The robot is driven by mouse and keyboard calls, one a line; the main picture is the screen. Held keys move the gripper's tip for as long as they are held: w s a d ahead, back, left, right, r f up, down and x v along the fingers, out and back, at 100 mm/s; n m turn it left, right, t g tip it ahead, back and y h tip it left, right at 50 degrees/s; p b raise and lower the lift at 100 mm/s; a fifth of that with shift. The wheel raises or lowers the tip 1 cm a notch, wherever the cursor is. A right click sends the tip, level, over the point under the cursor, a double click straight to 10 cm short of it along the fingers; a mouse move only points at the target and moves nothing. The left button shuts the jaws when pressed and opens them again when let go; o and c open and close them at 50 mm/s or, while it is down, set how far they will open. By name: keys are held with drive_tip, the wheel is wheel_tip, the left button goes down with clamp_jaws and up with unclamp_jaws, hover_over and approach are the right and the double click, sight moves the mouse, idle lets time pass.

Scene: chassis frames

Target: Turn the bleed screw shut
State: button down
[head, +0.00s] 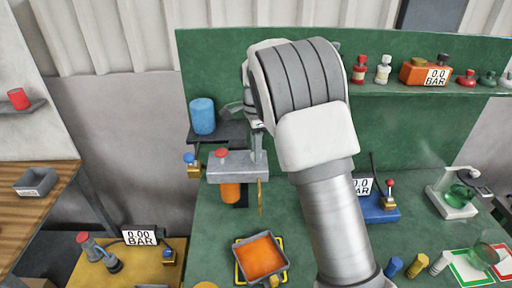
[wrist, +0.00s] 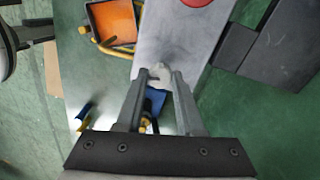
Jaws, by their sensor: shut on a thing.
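The bleed screw shows in the wrist view as a small pale grey knob (wrist: 160,74) at the end of a grey block (wrist: 178,42). My gripper (wrist: 158,80) is shut on it, one finger on each side, and the fingers partly cover it. In the head view the grey block (head: 238,166) has a red cap (head: 221,153) on top and an orange cylinder (head: 230,192) below it. My gripper is at the block's right end there, mostly hidden by my wrist. The screw itself cannot be made out in the head view.
A blue cylinder (head: 202,116) stands on a dark shelf behind the block. An orange-filled tray (head: 260,258) is on the green bench below. A blue gauge unit (head: 376,206) is to the right, behind my arm. A shelf with small bottles (head: 383,70) runs along the back.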

drive_tip(key=shift+m, duration=1.1)
drive_tip(key=shift+p, duration=0.3)
drive_tip(key=c, duration=0.5)
unclamp_jaws()
drive_tip(key=shift+c, duration=0.2)
wheel_tip(320, 180, up, 18)
drive_tip(key=shift+f, duration=0.25)
drive_tip(key=shift+d, duration=0.1)
